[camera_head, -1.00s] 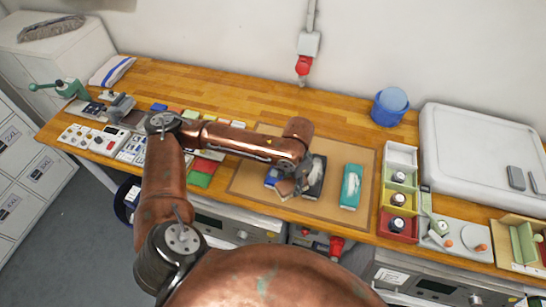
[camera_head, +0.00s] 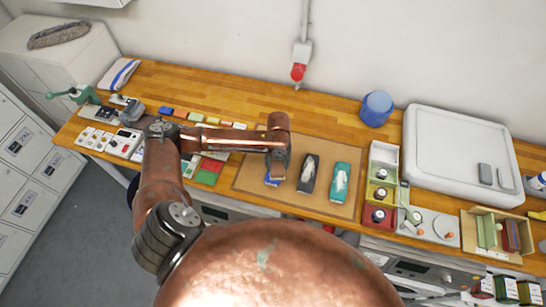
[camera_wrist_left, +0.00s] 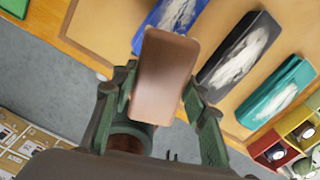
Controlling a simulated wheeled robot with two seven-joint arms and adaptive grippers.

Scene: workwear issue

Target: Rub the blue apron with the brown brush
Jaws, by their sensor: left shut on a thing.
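My left gripper (camera_wrist_left: 158,95) is shut on the brown brush (camera_wrist_left: 163,75), which shows as a smooth brown block in the left wrist view. In the head view my arm hides the brush. The blue apron (camera_wrist_left: 178,14) lies folded on the tan mat, with a pale whitish patch on it; the brush covers part of it in the wrist view. In the head view only a blue edge of the apron (camera_head: 271,180) shows below my left gripper (camera_head: 277,170). I cannot tell whether brush and apron touch. My right gripper is not in view.
A black folded item (camera_head: 309,173) and a teal one (camera_head: 340,183), both with whitish patches, lie right of the blue apron on the tan mat (camera_head: 325,207). Further right stand coloured bins (camera_head: 382,173) and a large white case (camera_head: 460,150). A blue tub (camera_head: 376,108) stands behind.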

